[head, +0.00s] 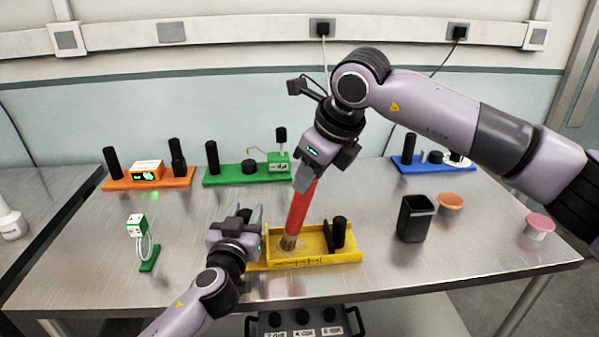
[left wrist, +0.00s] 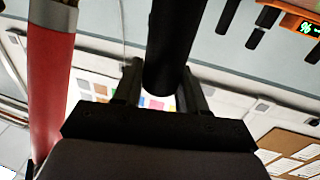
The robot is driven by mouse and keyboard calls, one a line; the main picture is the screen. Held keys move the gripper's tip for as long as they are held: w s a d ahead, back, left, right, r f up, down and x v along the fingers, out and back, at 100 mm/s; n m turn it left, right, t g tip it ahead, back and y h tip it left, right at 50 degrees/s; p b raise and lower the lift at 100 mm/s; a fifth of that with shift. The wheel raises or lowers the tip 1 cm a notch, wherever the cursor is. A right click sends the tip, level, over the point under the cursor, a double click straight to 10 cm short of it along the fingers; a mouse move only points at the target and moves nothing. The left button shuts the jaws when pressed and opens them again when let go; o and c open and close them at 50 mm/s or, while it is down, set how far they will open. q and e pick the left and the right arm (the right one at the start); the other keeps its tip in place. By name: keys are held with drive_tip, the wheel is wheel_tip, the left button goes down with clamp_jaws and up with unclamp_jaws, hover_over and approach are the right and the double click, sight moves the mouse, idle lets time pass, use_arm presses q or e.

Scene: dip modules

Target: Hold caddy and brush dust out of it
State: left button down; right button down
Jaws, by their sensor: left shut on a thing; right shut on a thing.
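The yellow caddy (head: 335,257) lies at the front middle of the table in the head view, with black upright posts (head: 339,232). My left gripper (head: 250,217) is at its left end, shut on a black post. In the left wrist view that post (left wrist: 168,50) stands between the two fingers. My right gripper (head: 306,178) comes from above and is shut on the red-handled brush (head: 299,210). The brush tilts slightly, bristles down inside the caddy's left part. The brush also shows in the left wrist view (left wrist: 48,95). Dust is too small to tell clearly.
Orange (head: 120,184), green (head: 220,179) and blue (head: 425,168) modules stand along the back. A small green-based stand (head: 149,265) is left. A black bin (head: 415,220), an orange bowl (head: 450,203) and a pink bowl (head: 539,228) are right. The table's front edge is close to the caddy.

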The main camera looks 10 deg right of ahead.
drive_tip(key=shift+s+d, duration=0.25)
drive_tip(key=shift+d, duration=0.9)
drive_tip(key=shift+s+d, duration=0.25)
drive_tip(key=shift+d, duration=0.9)
idle(1.3)
drive_tip(key=shift+r, duration=3)
drive_tip(key=shift+r, duration=0.1)
wheel_tip(320, 180, up, 3)
drive_tip(key=shift+f, duration=0.1)
